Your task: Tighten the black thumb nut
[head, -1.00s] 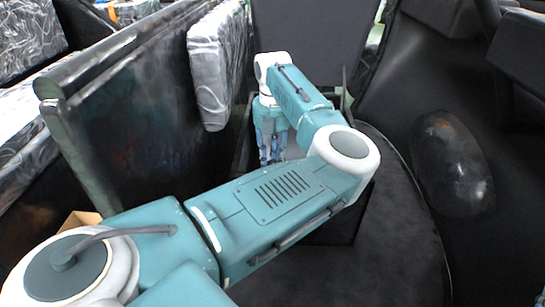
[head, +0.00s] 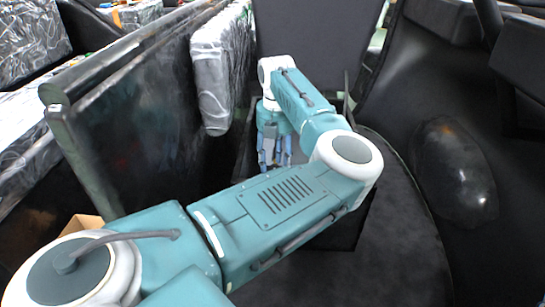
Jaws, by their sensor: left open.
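My left gripper (head: 274,155) is in the middle of the head view, at the end of my teal and white left arm. Its blue-grey fingers point down into a dark recess and look open. I cannot see anything between them. The black thumb nut cannot be made out; it may be hidden behind my arm or lost in the dark recess. My right gripper is not in view.
A tall dark panel (head: 140,120) stands left of my gripper, with a grey wrapped pad (head: 211,80) at its right end. A black curved panel (head: 455,170) is on the right. A cardboard box (head: 80,226) shows at lower left.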

